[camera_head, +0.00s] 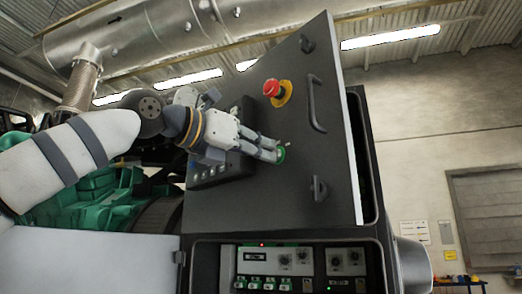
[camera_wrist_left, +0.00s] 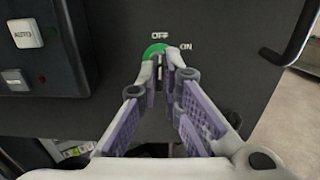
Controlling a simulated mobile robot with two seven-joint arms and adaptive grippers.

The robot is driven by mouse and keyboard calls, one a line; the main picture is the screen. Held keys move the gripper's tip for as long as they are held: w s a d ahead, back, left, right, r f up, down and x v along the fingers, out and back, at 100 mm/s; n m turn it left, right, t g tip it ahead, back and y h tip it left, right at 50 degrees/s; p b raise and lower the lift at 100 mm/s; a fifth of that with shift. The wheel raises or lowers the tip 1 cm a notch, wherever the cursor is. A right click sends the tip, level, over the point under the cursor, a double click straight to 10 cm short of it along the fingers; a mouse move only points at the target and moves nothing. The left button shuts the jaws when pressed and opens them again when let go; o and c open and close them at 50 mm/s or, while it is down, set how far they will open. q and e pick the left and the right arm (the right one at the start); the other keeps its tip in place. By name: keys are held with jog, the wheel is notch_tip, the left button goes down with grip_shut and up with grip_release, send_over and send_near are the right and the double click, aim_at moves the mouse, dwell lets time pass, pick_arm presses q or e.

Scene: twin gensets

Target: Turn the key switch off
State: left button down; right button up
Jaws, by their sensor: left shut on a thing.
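The key switch is a small switch with a round green plate (camera_head: 282,157) on the dark panel door (camera_head: 250,190). In the left wrist view the green plate (camera_wrist_left: 152,50) shows under the label OFF, with ON to its upper right. My left gripper (camera_head: 274,153) reaches in from the left and is shut on the key at the switch. In the left wrist view its fingertips (camera_wrist_left: 161,62) meet right at the switch, below the OFF label. The fingers hide most of the key, so I cannot tell its exact angle. My right gripper is not in view.
A red emergency stop button (camera_head: 271,88) on a yellow ring sits above the switch. A door handle (camera_head: 316,103) stands out to the right. A black control box (camera_head: 208,172) with buttons is at the left. Below is a panel of knobs and breakers (camera_head: 290,257).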

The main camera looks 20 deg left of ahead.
pick_arm(q)
jog(key=c, duration=1.8)
grip_release()
jog(key=shift+o, duration=0.2)
jog(key=v, duration=1.2)
jog(key=shift+s, duration=0.1)
